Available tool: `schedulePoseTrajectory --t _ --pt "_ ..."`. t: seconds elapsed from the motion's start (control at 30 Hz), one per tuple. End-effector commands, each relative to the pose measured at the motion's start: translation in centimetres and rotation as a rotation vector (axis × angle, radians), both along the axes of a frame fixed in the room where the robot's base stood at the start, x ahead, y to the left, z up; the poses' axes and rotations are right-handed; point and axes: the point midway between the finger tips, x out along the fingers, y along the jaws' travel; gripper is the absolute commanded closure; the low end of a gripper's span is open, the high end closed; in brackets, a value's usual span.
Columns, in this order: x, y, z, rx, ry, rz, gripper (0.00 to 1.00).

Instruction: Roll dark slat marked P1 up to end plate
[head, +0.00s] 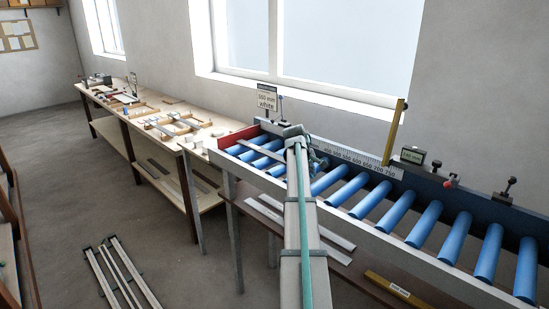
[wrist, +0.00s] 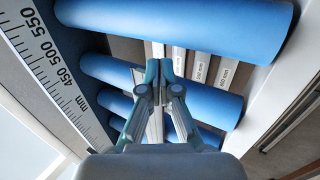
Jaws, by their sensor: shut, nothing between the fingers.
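The red end plate (head: 237,137) stands at the left end of the blue roller track in the head view. A thin grey slat (head: 258,150) appears to lie over the rollers close to it; no P1 mark is readable, so I cannot confirm which slat it is. My gripper (head: 312,150) is over the rollers to the right of that slat, partly hidden by my arm. In the wrist view my gripper (wrist: 165,68) is shut and empty, its fingertips over the gap between two blue rollers. The end plate does not show there.
A measuring scale (head: 352,157) runs along the back of the track, with an upright brass-coloured bar (head: 394,132) beside it. Labelled slats (wrist: 202,68) lie below the rollers. A cluttered workbench (head: 150,113) stands at left. The rollers (head: 415,218) to the right are bare.

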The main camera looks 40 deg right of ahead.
Motion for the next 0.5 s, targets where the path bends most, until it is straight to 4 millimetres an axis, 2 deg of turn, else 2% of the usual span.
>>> schedulePoseTrajectory --t 0.5 --pt "1.03 0.02 -0.01 0.000 0.000 0.000 1.00"
